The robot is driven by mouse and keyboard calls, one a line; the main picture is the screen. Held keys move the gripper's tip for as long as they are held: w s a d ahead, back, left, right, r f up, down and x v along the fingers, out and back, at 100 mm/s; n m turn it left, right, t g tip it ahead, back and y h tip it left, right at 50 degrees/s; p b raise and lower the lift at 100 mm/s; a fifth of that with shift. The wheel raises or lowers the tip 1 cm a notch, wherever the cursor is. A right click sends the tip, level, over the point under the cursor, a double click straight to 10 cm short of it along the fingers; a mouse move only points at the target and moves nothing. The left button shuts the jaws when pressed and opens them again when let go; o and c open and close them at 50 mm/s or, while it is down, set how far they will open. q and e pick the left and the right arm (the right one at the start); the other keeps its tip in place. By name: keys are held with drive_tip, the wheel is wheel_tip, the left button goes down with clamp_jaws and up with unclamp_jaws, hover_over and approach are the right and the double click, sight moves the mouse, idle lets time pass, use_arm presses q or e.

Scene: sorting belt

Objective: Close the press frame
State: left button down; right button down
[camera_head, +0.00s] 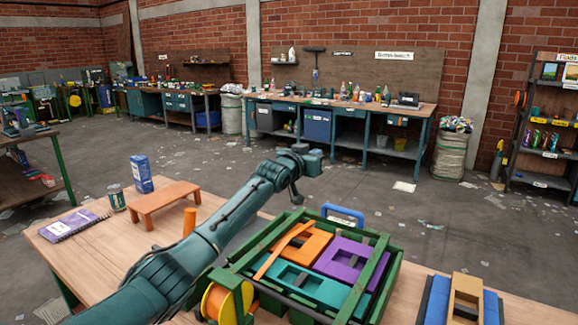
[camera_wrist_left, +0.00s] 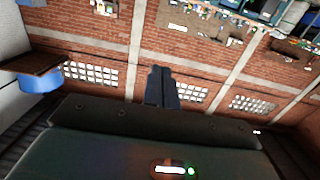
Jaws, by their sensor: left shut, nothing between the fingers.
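The press frame (camera_head: 372,276) is a green frame on the wooden table, right of my left arm. Orange (camera_head: 306,242), purple (camera_head: 345,257) and teal (camera_head: 309,287) blocks lie in it, with green bars over them. A blue handle (camera_head: 343,214) stands at its far edge, and a yellow-orange wheel (camera_head: 217,301) is on its near left side. My left gripper (camera_head: 312,161) is shut and empty, held in the air beyond the frame, apart from it. Its closed fingers show in the left wrist view (camera_wrist_left: 162,85) against the far brick wall. My right gripper is not in view.
On the table's left are a purple notebook (camera_head: 72,225), a can (camera_head: 116,197), a blue carton (camera_head: 141,173) and a small orange stand (camera_head: 163,198). A blue and tan block (camera_head: 464,299) sits at right. Workbenches line the far wall.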

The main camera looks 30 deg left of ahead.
use_arm(q)
drive_tip(key=s+b, duration=0.1)
drive_tip(key=s, duration=0.8)
drive_tip(key=shift+s+a+r, duration=0.25)
drive_tip(key=shift+s+a, duration=0.1)
drive_tip(key=shift+a, duration=0.1)
